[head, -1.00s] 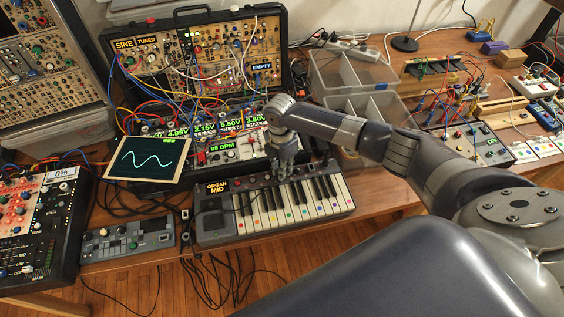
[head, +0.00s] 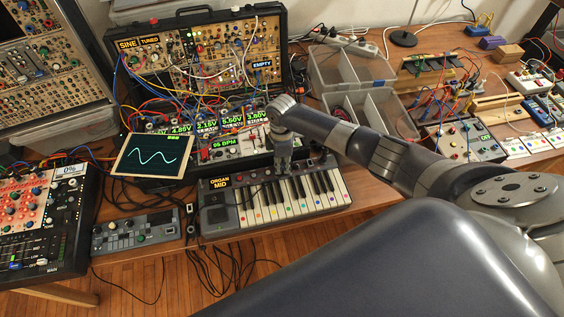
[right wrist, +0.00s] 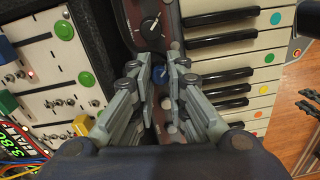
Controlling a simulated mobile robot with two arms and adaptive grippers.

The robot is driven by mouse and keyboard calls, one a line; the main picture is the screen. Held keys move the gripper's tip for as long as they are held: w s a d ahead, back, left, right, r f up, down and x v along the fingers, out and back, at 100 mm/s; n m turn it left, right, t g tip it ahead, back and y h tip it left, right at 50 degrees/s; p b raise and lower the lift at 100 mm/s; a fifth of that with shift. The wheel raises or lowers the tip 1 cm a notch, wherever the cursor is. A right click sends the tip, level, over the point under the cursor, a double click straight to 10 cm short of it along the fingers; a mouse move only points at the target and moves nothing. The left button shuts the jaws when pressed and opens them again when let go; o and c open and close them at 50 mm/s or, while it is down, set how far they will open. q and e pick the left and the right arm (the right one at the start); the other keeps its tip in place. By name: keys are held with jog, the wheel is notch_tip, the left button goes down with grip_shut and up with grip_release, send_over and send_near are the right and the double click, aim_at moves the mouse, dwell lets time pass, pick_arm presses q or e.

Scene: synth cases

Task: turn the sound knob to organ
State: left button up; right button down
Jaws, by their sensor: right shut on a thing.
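The small keyboard (head: 212,220) lies at the table's front, with a display label (head: 220,183) at its left end reading "ORGAN MID". My right gripper (head: 284,172) reaches down to the keyboard's rear panel, behind the keys. In the right wrist view its fingers (right wrist: 162,72) are closed about a small blue knob (right wrist: 163,77), mostly hidden between them. Another dark knob (right wrist: 151,22) with a white pointer shows further along the same panel, clear of the fingers. I cannot read any knob markings. My left gripper is not in view.
Behind the keyboard stands a synth case (head: 205,50) full of patch cables. A screen with a sine wave (head: 152,157) and a small grey device (head: 135,231) are to the left. Clear plastic bins (head: 350,73) stand behind my right arm.

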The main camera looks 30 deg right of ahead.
dwell(0.4)
jog(key=c, duration=1.5)
grip_release()
jog(key=shift+c, duration=0.2)
jog(key=shift+w+r, duration=0.1)
jog(key=shift+r, duration=3.95)
